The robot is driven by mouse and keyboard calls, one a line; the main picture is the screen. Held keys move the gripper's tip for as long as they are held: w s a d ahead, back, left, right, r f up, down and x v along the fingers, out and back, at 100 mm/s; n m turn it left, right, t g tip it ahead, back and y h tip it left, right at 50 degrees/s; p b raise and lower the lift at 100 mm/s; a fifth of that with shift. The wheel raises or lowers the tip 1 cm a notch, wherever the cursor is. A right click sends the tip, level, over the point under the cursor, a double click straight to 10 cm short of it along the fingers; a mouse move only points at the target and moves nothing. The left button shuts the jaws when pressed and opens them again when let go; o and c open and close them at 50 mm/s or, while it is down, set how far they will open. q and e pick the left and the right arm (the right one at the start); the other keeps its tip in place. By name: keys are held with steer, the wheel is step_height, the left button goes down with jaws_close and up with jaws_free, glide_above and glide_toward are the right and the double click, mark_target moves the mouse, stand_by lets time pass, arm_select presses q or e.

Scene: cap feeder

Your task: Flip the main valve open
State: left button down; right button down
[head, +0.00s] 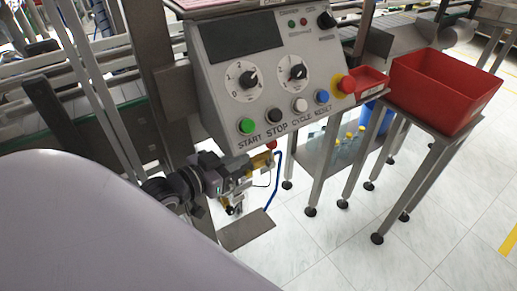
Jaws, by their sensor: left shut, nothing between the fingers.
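My left gripper (248,172) reaches in from the left, below the control panel. Its fingers are shut and appear empty. A small red part with a yellow, brass-like piece (271,145) shows just above and right of the fingertips, under the panel's lower edge. It may be the main valve's handle, but it is too small to tell how it is turned. Fittings with yellow parts (226,201) hang below the gripper, partly hidden by it. I cannot tell whether the fingers touch any of these parts. My right gripper is not in view.
The grey control panel (216,108) with knobs and buttons overhangs the gripper. A blue hose (278,178) hangs to its right. A grey plate (247,230) lies below. A red bin (443,88) stands on a table at the right. Tiled floor is clear at the lower right.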

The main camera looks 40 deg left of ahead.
mark_target(267, 145)
arm_select(q)
steer(key=shift+x, duration=3.5)
steer(key=shift+w, duration=0.1)
